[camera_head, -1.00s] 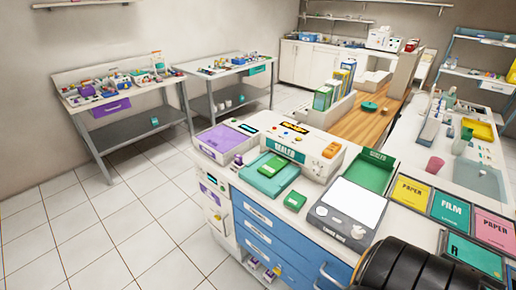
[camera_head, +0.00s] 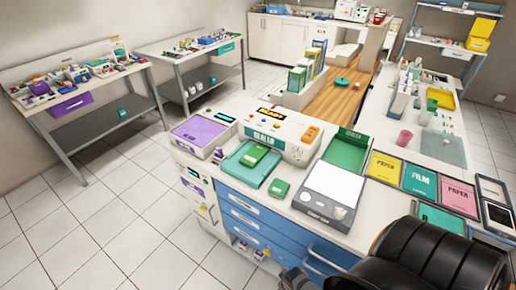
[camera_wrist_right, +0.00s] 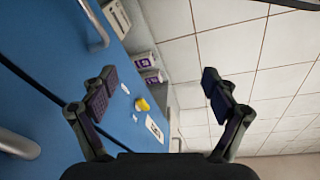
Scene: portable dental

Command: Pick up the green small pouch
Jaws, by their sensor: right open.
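A small green pouch (camera_head: 279,188) lies flat on the white counter in the head view, in front of the sealer machine. Another green packet (camera_head: 254,155) lies on a teal tray (camera_head: 238,174) just behind it and to its left. My right gripper (camera_wrist_right: 160,85) is open and empty in the right wrist view, facing the blue drawer fronts and the tiled floor. The pouch does not show in that view. In the head view my right arm enters at the bottom right, below and to the right of the pouch. My left gripper is not in view.
A scale with a white plate (camera_head: 335,185) stands right of the pouch. The sealer machine (camera_head: 278,130) is behind it. Yellow, teal and pink packets (camera_head: 420,180) lie further right. Blue drawers (camera_head: 245,213) with handles (camera_wrist_right: 17,143) form the counter's front.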

